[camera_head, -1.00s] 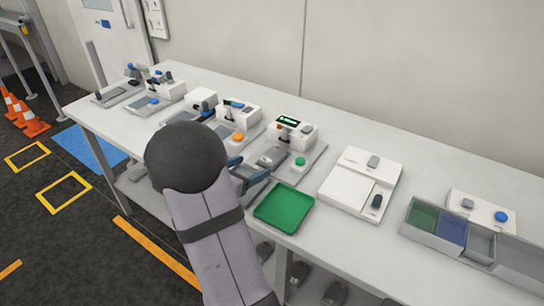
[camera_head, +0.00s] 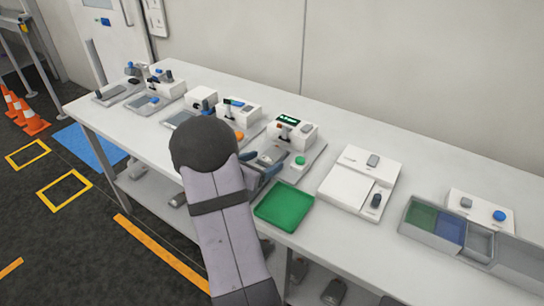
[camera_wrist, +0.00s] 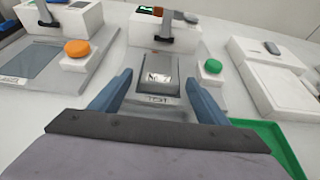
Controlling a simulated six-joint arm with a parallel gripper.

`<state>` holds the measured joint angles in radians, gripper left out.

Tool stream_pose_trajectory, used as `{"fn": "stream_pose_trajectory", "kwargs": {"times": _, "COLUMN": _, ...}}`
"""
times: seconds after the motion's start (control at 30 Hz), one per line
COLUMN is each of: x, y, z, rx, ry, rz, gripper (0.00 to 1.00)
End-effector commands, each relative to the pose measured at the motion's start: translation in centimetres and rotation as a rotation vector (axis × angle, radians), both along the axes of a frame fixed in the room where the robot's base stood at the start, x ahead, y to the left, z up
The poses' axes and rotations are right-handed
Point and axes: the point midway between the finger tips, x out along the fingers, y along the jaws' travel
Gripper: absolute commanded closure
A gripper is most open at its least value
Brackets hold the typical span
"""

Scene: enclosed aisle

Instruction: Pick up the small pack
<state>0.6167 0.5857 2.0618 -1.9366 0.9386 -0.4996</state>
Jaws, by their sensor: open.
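A small silvery pack (camera_wrist: 158,83) with a dark-lettered label lies on the grey plate of a white station. In the wrist view it shows ahead of my gripper (camera_wrist: 160,88), between the lines of its two blue fingers. The gripper is open, with nothing seen held in it. In the head view my gripper (camera_head: 262,172) is low over the front of that station, partly hidden by my own arm. The pack is small there, a grey shape (camera_head: 270,156) just beyond the fingers. I cannot tell whether the fingers are level with it.
A green button (camera_wrist: 211,66) stands right of the pack, and the white station housing (camera_wrist: 165,32) is behind it. A green tray (camera_head: 284,206) is at the table's front edge. An orange button (camera_wrist: 77,48) is on the left station. A white box unit (camera_head: 358,182) stands right.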

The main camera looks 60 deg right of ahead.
Motion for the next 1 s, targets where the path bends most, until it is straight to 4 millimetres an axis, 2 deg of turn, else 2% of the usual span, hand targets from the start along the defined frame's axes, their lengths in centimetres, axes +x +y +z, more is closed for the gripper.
{"fn": "stream_pose_trajectory", "kwargs": {"times": 0.2, "x": 0.0, "y": -0.1, "z": 0.0, "rx": 0.0, "ry": 0.0, "rz": 0.0, "gripper": 0.31}}
{"fn": "stream_pose_trajectory", "kwargs": {"times": 0.23, "x": 0.0, "y": -0.1, "z": 0.0, "rx": 0.0, "ry": 0.0, "rz": 0.0, "gripper": 0.34}}
{"fn": "stream_pose_trajectory", "kwargs": {"times": 0.4, "x": 0.0, "y": -0.1, "z": 0.0, "rx": 0.0, "ry": 0.0, "rz": 0.0, "gripper": 0.74}}
{"fn": "stream_pose_trajectory", "kwargs": {"times": 0.43, "x": 0.0, "y": -0.1, "z": 0.0, "rx": 0.0, "ry": 0.0, "rz": 0.0, "gripper": 0.8}}
{"fn": "stream_pose_trajectory", "kwargs": {"times": 0.47, "x": 0.0, "y": -0.1, "z": 0.0, "rx": -0.001, "ry": 0.0, "rz": 0.0, "gripper": 0.8}}
{"fn": "stream_pose_trajectory", "kwargs": {"times": 0.5, "x": 0.0, "y": -0.1, "z": 0.0, "rx": -0.002, "ry": 0.0, "rz": 0.0, "gripper": 0.84}}
{"fn": "stream_pose_trajectory", "kwargs": {"times": 0.77, "x": 0.0, "y": -0.1, "z": 0.4, "rx": -0.003, "ry": -0.001, "rz": 0.0, "gripper": 0.84}}
{"fn": "stream_pose_trajectory", "kwargs": {"times": 0.87, "x": 0.0, "y": -0.1, "z": 1.2, "rx": -0.004, "ry": -0.002, "rz": -0.001, "gripper": 0.84}}
{"fn": "stream_pose_trajectory", "kwargs": {"times": 1.0, "x": 0.0, "y": -0.1, "z": 3.2, "rx": -0.006, "ry": -0.004, "rz": -0.001, "gripper": 0.84}}
